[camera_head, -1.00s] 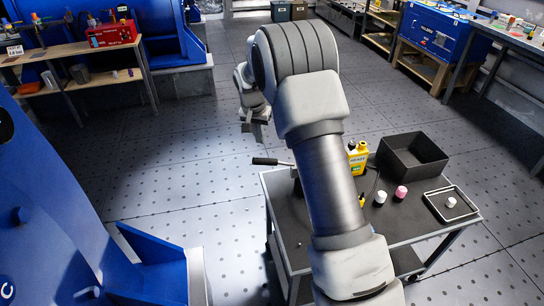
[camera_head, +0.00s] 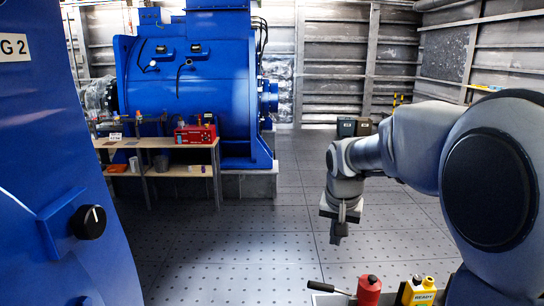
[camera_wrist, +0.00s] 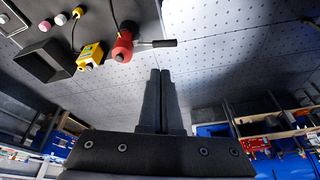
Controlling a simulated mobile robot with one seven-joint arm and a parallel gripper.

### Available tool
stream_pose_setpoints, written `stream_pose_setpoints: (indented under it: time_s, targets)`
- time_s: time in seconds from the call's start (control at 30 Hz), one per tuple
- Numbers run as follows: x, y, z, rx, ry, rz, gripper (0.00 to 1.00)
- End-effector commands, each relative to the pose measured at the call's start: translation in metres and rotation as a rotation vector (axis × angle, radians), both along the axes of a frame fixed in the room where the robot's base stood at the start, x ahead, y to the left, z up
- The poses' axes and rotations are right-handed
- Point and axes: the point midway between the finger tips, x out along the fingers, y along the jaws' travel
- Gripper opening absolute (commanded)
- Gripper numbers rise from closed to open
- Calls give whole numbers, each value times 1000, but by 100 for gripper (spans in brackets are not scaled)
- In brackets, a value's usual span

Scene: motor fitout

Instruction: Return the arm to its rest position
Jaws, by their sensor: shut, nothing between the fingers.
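My arm reaches in from the right in the head view and bends down at the wrist. My gripper (camera_head: 338,237) points down above the floor, left of and above the cart's items. In the wrist view my gripper (camera_wrist: 160,75) shows its two dark fingers together, with nothing between them. It is apart from every object.
A red bottle-like item (camera_head: 369,290) with a dark lever and a yellow box marked READY (camera_head: 420,291) stand below right. A black bin (camera_wrist: 43,62) shows in the wrist view. A wooden bench (camera_head: 170,143) stands by the blue motor (camera_head: 190,85). The middle floor is clear.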

Motion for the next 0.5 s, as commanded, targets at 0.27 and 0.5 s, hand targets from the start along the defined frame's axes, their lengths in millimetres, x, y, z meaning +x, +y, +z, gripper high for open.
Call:
stream_pose_setpoints:
  time_s: [0.27, 0.5]
  targets:
    - [-71, -1, 51, -8, -44, 85, 0]
    - [-133, 0, 75, -21, -80, 157, 0]
